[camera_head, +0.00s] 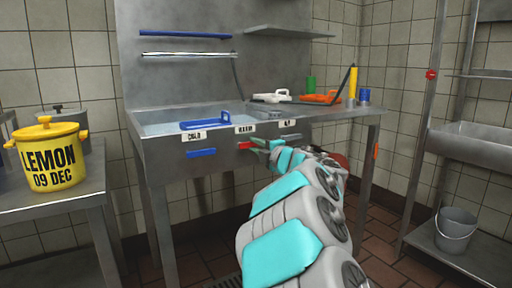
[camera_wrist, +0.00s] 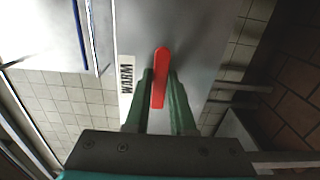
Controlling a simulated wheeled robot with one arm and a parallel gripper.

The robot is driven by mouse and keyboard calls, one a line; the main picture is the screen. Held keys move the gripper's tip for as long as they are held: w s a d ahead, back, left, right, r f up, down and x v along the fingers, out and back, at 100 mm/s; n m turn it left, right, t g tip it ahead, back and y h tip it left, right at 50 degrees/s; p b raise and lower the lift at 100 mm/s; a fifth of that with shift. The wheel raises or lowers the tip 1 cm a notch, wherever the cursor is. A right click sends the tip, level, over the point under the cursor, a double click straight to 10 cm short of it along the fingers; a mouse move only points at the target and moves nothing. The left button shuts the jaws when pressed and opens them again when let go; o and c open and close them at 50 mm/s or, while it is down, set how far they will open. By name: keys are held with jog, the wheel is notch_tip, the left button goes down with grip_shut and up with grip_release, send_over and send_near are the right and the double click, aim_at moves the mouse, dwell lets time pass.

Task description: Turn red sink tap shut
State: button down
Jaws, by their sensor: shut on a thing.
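The red tap (camera_head: 246,145) is a short lever on the steel front of the sink, just below the WARM label (camera_head: 245,129). It lies roughly level, along the label's length, as the wrist view shows the red lever (camera_wrist: 161,62) parallel to the label (camera_wrist: 127,75). My gripper (camera_head: 262,145) reaches it from the right. In the wrist view, the green fingers of my gripper (camera_wrist: 160,80) stand on both sides of the lever, shut on it. The lever's far end sticks out past the fingertips.
A blue lever (camera_head: 201,152) sits left on the same front, under the COLD label (camera_head: 194,135). The basin (camera_head: 155,121) holds water. A yellow LEMON pot (camera_head: 49,160) stands on the left table. A bucket (camera_head: 456,229) stands on the right rack's low shelf.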

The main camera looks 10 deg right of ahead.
jog(key=shift+a, duration=0.1)
jog(key=c, duration=0.8)
grip_release()
jog(key=shift+o, duration=0.2)
jog(key=shift+s, duration=0.1)
jog(key=v, duration=0.7)
jog(key=shift+s, duration=0.3)
jog(key=shift+d+r, duration=0.1)
jog(key=shift+d, duration=0.1)
